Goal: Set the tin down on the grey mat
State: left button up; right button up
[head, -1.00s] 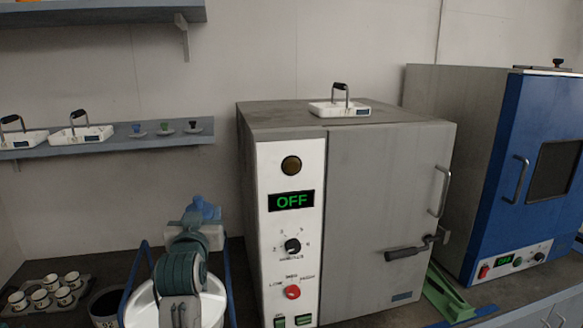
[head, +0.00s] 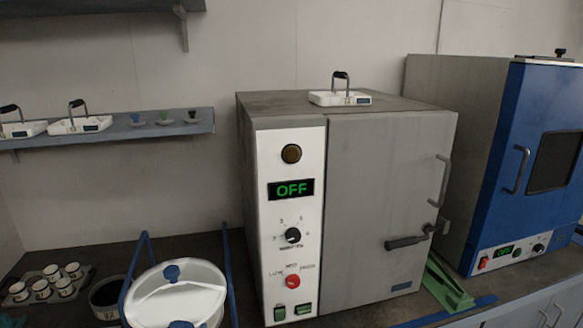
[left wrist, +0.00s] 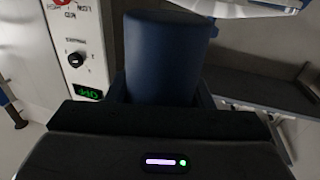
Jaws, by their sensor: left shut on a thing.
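In the left wrist view a plain dark blue cylinder, by its look the tin (left wrist: 165,52), stands close up between the jaws of my left gripper (left wrist: 163,92). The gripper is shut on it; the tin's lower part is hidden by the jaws. I cannot clearly make out my left gripper or the tin in the head view. I cannot pick out the grey mat for certain in either view. My right gripper is not in view.
A grey oven (head: 380,200) reading OFF stands mid-bench, a blue oven (head: 510,220) to its right. Left of it are a white lidded vessel (head: 178,300) between blue uprights, a dark bowl (head: 105,292) and a tray (head: 18,299) of cups. A shelf (head: 170,131) hangs above.

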pick_arm(q)
jog(key=s+f, duration=0.4)
jog(key=f, duration=0.1)
jog(key=shift+s+f, duration=0.3)
jog(key=shift+f, duration=0.05)
jog(key=shift+w+d+r+m+h, duration=0.25)
jog(key=shift+w+d+m+h, duration=0.15)
jog(key=shift+d+h, duration=0.2)
jog(key=w+d+r+m+g+h, duration=0.2)
jog(key=w+d+m+g+h, duration=0.2)
jog(key=d+m+g+h, duration=0.3)
jog(key=w+d+r+m+g+h, duration=0.3)
jog(key=d+m+g+h, duration=0.3)
jog(key=m+g+h, duration=0.3)
jog(key=shift+w+d+r+g+h, duration=0.2)
jog(key=shift+w+d+g+h, duration=0.15)
jog(key=shift+d+g+h, duration=0.05)
